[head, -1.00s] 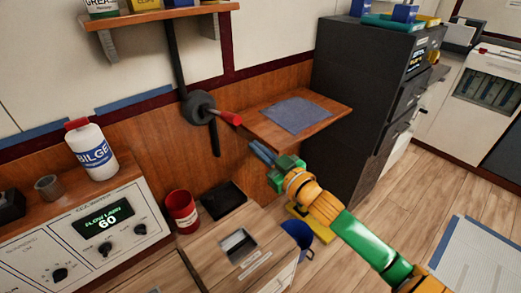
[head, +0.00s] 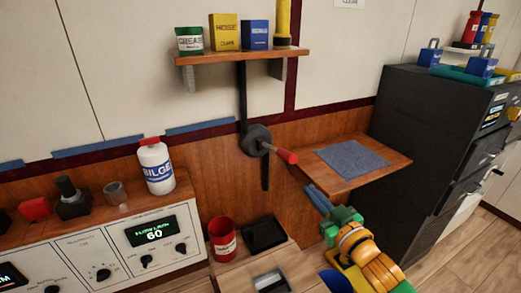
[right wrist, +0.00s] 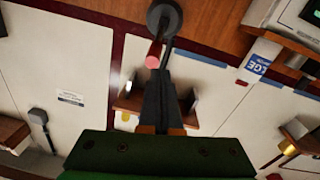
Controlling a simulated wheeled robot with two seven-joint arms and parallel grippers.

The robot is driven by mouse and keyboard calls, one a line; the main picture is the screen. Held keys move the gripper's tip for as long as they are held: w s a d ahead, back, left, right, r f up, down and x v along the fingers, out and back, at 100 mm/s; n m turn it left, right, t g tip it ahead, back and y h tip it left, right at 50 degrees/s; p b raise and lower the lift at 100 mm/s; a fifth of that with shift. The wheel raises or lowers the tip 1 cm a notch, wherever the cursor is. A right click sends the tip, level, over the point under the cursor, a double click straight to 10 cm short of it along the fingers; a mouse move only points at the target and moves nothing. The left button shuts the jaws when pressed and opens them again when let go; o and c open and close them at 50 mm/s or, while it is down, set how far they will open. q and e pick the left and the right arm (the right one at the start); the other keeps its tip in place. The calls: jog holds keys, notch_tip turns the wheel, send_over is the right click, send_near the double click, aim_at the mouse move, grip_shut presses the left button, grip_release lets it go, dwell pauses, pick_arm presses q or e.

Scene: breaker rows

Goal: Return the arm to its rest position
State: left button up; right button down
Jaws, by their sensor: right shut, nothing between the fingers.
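My right gripper (head: 318,199) comes in from the lower right in the head view, its blue-grey fingers together and empty, pointing up and left. It is in front of the wooden wall, below the small wooden shelf with a blue cloth. In the right wrist view its dark fingers (right wrist: 160,103) lie side by side above the green gripper body. A lever with a red handle (head: 286,156) on a dark round hub sits up and left of the fingertips, apart from them in the head view. The red handle also shows in the right wrist view (right wrist: 153,56). My left gripper is not in view.
The wooden shelf (head: 389,161) juts out just above the right gripper. A dark cabinet (head: 412,110) stands at right. A console (head: 110,255) with knobs is at lower left, with a white bottle (head: 156,167) on top. A red can (head: 222,240) stands beside a black tray (head: 264,235).

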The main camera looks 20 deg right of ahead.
jog(key=s+d+f+m+g+h+p, duration=0.1)
jog(key=s+d+f+g+h, duration=0.15)
jog(key=f, duration=0.75)
jog(key=s+d+f+m+g+h+p, duration=0.1)
jog(key=d+f+g, duration=0.15)
jog(key=f, duration=0.65)
jog(key=s+a+f+g, duration=0.1)
jog(key=s+f+g, duration=0.1)
jog(key=s+f, duration=0.4)
jog(key=s+a+f+g, duration=0.1)
jog(key=s+f+g, duration=0.2)
jog(key=f, duration=0.6)
jog(key=s+a+f+g, duration=0.2)
jog(key=s+a+f, duration=0.1)
jog(key=s, duration=0.5)
jog(key=s+a+f+g+y+p, duration=0.1)
jog(key=s+a+f, duration=0.3)
jog(key=s, duration=0.5)
jog(key=s+a+f+n+g+y+p, duration=0.1)
jog(key=s+a+f+g, duration=0.2)
jog(key=s, duration=0.5)
jog(key=shift+s+a+f+g, duration=0.25)
jog(key=shift+s+f+g, duration=0.15)
jog(key=shift+f+g, duration=0.35)
